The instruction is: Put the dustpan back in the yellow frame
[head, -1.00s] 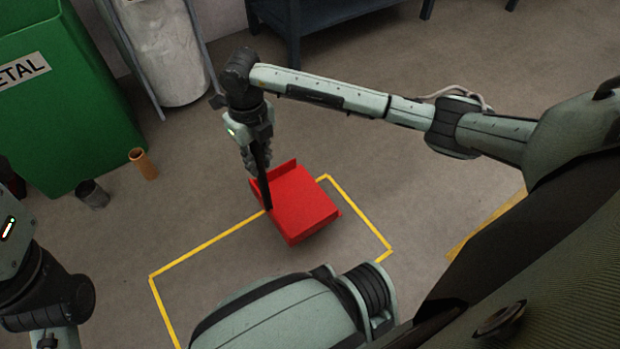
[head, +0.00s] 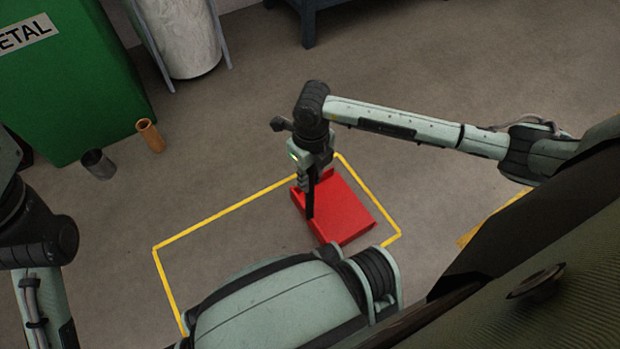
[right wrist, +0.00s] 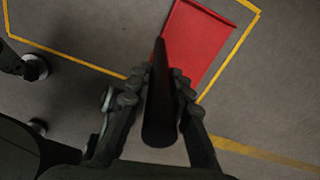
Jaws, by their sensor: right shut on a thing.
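The red dustpan (head: 345,208) with its dark upright handle is over the right part of the yellow frame (head: 208,222) marked on the floor. My right gripper (head: 312,170) is shut on the handle, above the pan. In the right wrist view the black handle (right wrist: 160,100) runs between the fingers of my right gripper (right wrist: 160,85), with the red pan (right wrist: 195,40) beyond it. I cannot tell whether the pan touches the floor. My left arm shows at the left edge of the head view; its gripper fingers are not visible.
A green metal bin (head: 70,85) stands at the upper left. An orange tube (head: 150,135) and a grey tube (head: 98,164) stand on the floor beside it. A dark blue table (head: 308,20) is at the back. The frame's left part is bare floor.

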